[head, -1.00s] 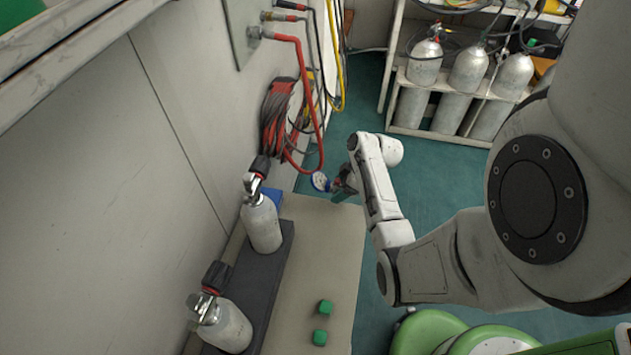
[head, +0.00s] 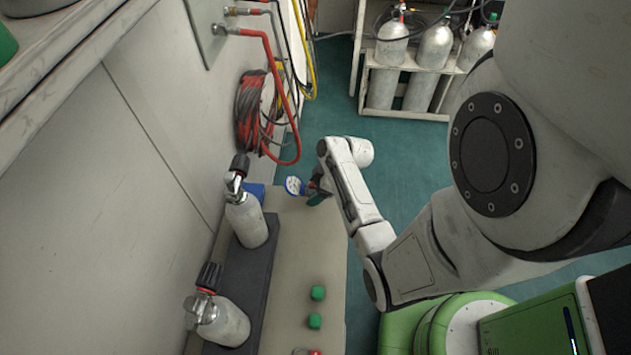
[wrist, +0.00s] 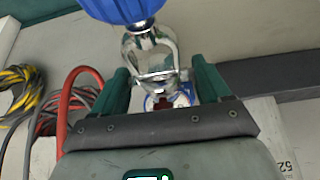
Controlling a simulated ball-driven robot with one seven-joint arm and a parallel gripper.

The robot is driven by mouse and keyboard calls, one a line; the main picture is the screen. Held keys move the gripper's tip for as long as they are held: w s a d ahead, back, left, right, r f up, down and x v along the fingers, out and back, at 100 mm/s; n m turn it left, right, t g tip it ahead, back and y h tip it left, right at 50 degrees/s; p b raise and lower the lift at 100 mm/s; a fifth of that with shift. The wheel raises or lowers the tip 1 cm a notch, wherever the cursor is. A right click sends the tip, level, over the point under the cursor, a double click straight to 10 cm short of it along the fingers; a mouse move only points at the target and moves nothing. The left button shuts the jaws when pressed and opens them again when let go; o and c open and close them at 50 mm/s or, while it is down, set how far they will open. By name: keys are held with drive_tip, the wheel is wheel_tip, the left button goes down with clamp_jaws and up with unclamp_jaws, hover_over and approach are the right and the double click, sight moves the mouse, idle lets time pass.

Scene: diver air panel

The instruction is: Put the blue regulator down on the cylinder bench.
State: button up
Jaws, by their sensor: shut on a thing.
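The blue regulator (head: 294,186) is in my gripper (head: 315,190) at the far end of the cylinder bench (head: 290,250) in the head view. I cannot tell whether it touches the bench. In the wrist view, its blue knob (wrist: 120,8) is at the top and its chrome yoke (wrist: 150,52) is between the green fingers of my gripper (wrist: 162,78). My gripper is shut on it. A white and blue gauge face (wrist: 180,99) shows partly behind the yoke.
Two grey cylinders (head: 247,222) (head: 220,320) with valves stand on a dark strip along the wall side. Two green caps (head: 317,292) (head: 314,321) sit on the near bench. Red hoses (head: 282,85) hang beyond. Mid-bench is clear.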

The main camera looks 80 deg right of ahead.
drive_tip(key=shift+a+r, duration=0.1)
drive_tip(key=shift+a, duration=0.45)
drive_tip(key=shift+s+a+p, duration=0.1)
drive_tip(key=shift+a+p, duration=0.1)
drive_tip(key=shift+p, duration=0.1)
drive_tip(key=shift+f+b, duration=1.2)
drive_tip(key=shift+f, duration=0.65)
idle(1.7)
drive_tip(key=o, duration=1.3)
drive_tip(key=shift+c, duration=0.2)
drive_tip(key=shift+o, duration=1.3)
drive_tip(key=shift+s+a, duration=0.1)
drive_tip(key=shift+a, duration=0.05)
drive_tip(key=v, duration=1)
drive_tip(key=shift+s+r, duration=0.15)
drive_tip(key=shift+r, duration=0.2)
